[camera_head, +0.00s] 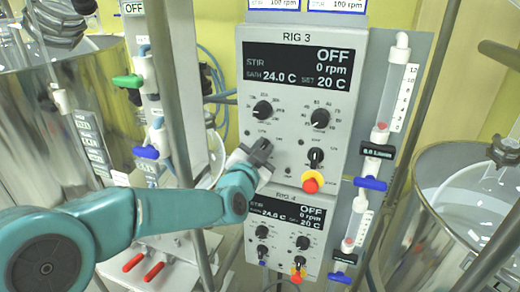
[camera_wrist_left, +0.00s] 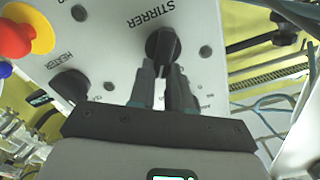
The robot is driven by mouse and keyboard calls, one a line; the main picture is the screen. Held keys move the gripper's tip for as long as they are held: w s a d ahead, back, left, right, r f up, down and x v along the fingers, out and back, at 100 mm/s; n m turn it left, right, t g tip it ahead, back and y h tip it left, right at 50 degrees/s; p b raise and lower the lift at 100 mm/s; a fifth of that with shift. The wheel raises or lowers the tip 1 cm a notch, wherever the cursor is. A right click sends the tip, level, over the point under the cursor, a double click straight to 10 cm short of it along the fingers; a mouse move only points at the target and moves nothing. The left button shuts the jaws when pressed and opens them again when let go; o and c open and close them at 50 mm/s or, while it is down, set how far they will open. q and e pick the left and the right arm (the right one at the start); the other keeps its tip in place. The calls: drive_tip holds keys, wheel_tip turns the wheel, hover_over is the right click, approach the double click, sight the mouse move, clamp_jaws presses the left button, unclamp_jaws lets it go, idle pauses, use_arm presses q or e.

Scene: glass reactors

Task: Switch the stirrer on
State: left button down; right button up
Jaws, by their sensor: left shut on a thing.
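The RIG 3 control box (camera_head: 292,140) stands in the middle of the head view. Its display (camera_head: 298,66) reads STIR, OFF, 0 rpm, bath 24.0 C and set 20 C. My left gripper (camera_head: 262,150) is at the lower left of this panel and hides the knob there. In the left wrist view, the dark stirrer knob (camera_wrist_left: 161,44) sits beside the STIRRER label, between the tips of my left gripper (camera_wrist_left: 166,72), which is shut on it. My right gripper is not in view.
A heater knob (camera_head: 316,156) and a red button with a yellow ring (camera_head: 310,184) are right of my gripper. The RIG 4 box (camera_head: 285,250) is directly below. Metal posts and glass tubes (camera_head: 394,80) flank the panel. Large shiny vessels (camera_head: 450,200) stand at both sides.

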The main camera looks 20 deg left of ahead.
use_arm(q)
drive_tip(key=m, duration=0.5)
drive_tip(key=shift+d+f, duration=0.3)
drive_tip(key=shift+f, duration=0.1)
drive_tip(key=shift+m, duration=0.3)
drive_tip(key=c, duration=1.1)
unclamp_jaws()
drive_tip(key=shift+o, duration=0.2)
drive_tip(key=s+b, duration=0.2)
drive_tip(key=s, duration=1.4)
drive_tip(key=shift+s+a+b, duration=0.2)
drive_tip(key=shift+a+b, duration=0.05)
drive_tip(key=shift+b, duration=0.15)
drive_tip(key=shift+a, duration=0.15)
